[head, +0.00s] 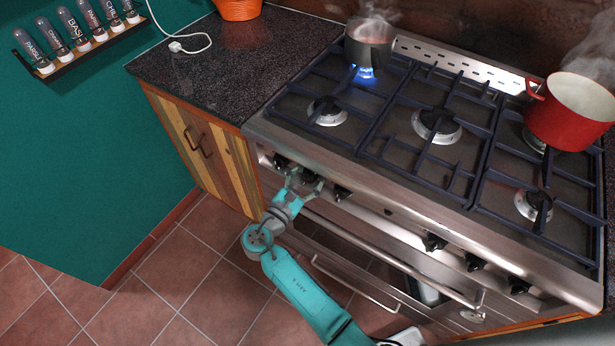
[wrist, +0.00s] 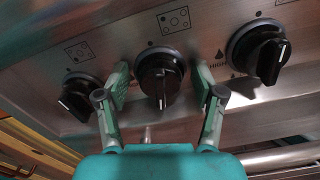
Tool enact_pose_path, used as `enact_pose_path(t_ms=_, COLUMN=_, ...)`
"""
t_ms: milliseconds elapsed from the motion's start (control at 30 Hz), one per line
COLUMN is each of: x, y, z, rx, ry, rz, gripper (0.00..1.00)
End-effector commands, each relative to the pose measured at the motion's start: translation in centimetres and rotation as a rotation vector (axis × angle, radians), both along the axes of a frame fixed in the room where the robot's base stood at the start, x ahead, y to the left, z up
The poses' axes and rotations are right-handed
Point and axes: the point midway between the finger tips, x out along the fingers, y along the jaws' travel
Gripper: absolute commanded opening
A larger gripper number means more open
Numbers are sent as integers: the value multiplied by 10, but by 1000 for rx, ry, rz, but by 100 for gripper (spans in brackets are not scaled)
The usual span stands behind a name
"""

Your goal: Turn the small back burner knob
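The stove's front panel carries several black knobs. In the wrist view my gripper (wrist: 160,88) is open, with one finger on each side of the middle knob (wrist: 158,78) and a visible gap on both sides. This knob's white mark points nearly straight down in the picture. A burner diagram (wrist: 173,20) is printed above it; I cannot tell which burner it marks. A left knob (wrist: 80,93) and a right knob (wrist: 262,50) flank it, their marks tilted. In the head view my gripper (head: 305,182) is at the left knob group and partly hides the knobs.
A blue flame (head: 366,72) burns under a dark steaming pot (head: 369,45) at the back left. A red pot (head: 570,112) steams at the right. The oven handle (head: 390,260) runs below the panel. More knobs (head: 474,262) sit farther right.

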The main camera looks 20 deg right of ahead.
Motion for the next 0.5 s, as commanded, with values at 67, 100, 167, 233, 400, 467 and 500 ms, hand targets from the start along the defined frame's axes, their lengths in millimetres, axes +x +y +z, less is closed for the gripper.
enact_pose_path(t_ms=67, x=0, y=0, z=0, rx=0, ry=0, rz=0, gripper=43)
enact_pose_path(t_ms=100, x=0, y=0, z=0, rx=0, ry=0, rz=0, gripper=33)
enact_pose_path(t_ms=167, x=0, y=0, z=0, rx=0, ry=0, rz=0, gripper=18)
enact_pose_path(t_ms=233, x=0, y=0, z=0, rx=0, ry=0, rz=0, gripper=12)
enact_pose_path(t_ms=400, x=0, y=0, z=0, rx=4, ry=-6, rz=0, gripper=12)
enact_pose_path(t_ms=467, x=0, y=0, z=0, rx=10, ry=-14, rz=0, gripper=12)
enact_pose_path(t_ms=500, x=0, y=0, z=0, rx=15, ry=-21, rz=0, gripper=12)
